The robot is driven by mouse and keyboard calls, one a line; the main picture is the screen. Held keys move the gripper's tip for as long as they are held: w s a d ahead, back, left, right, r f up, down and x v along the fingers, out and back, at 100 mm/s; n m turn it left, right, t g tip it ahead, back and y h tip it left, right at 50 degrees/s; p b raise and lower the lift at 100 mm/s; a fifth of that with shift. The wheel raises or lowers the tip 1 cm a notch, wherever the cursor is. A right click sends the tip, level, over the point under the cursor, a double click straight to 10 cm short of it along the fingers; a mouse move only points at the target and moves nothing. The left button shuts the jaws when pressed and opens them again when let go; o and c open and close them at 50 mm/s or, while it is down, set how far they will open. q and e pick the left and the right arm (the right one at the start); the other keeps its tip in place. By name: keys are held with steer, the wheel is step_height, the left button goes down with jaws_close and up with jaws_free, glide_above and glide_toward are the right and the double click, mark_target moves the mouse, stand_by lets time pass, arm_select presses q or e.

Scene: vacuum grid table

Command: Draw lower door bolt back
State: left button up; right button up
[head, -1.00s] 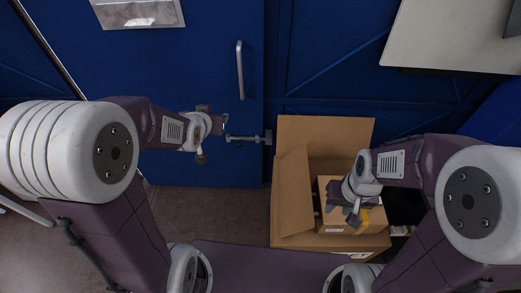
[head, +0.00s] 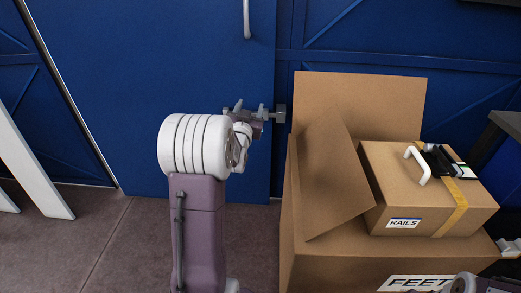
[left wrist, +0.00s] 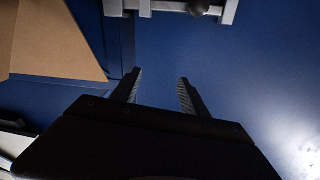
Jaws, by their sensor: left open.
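The lower door bolt (head: 264,111) is a grey metal bar and fittings low on the blue door, with its end at the keeper (head: 281,113) by the door's right edge. In the left wrist view the bolt (left wrist: 170,6) runs across the top edge, with a dark round knob (left wrist: 199,7). My left gripper (left wrist: 159,80) is open and empty, its two fingers pointing towards the bolt with a gap between. In the head view my left arm's wrist covers part of the bolt and hides the fingertips.
A vertical door handle (head: 246,18) is above the bolt. Right of the door stands an open cardboard box (head: 315,250) with a smaller "RAILS" box (head: 412,195) and a tape dispenser (head: 440,162) on it.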

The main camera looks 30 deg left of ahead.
arm_select(q)
steer(key=s+a+f+n+y+b, duration=0.15)
steer(key=a+f+b, duration=0.3)
steer(key=f, duration=0.65)
steer(key=shift+m+g, duration=0.25)
steer(key=shift+g, duration=0.15)
steer(key=x, duration=0.8)
steer(key=shift+r, duration=0.15)
steer(key=shift+w+a+r, duration=0.1)
steer(key=shift+w, duration=0.1)
arm_select(e)
step_height(320, 180, down, 8)
steer(key=shift+f, duration=0.1)
arm_select(q)
jaws_close()
steer(key=shift+a+r, duration=0.1)
